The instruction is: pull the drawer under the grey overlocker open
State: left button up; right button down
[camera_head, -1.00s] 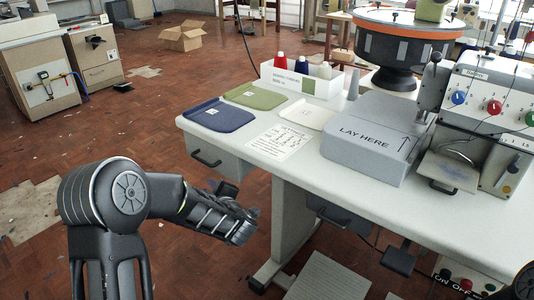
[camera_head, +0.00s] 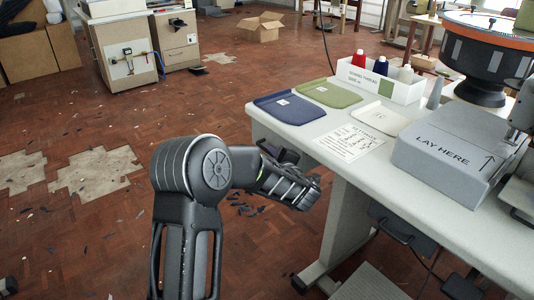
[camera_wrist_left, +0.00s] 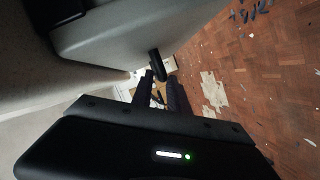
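Only a sliver of the grey overlocker (camera_head: 523,112) shows at the right edge of the head view. A dark drawer (camera_head: 404,234) with a bar handle is under the right part of the table and looks closed. Another drawer, light grey (camera_wrist_left: 110,35) with a black handle (camera_wrist_left: 157,66), fills the upper left of the left wrist view; in the head view my arm mostly hides it. My left gripper (camera_wrist_left: 161,84) is open and empty, its fingers pointing towards that black handle. In the head view the left gripper (camera_head: 289,157) is small, dark and partly hidden by my wrist. My right gripper is out of view.
The white table (camera_head: 345,120) bears a blue tray (camera_head: 289,108), a green tray (camera_head: 330,94), a thread box (camera_head: 380,82) and a grey "LAY HERE" block (camera_head: 450,150). Table legs stand right of my left arm. The floor to the left is open.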

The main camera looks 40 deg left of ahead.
pick_arm(q)
jog(key=shift+x, duration=1.45)
jog(key=shift+c, duration=0.6)
grip_shut()
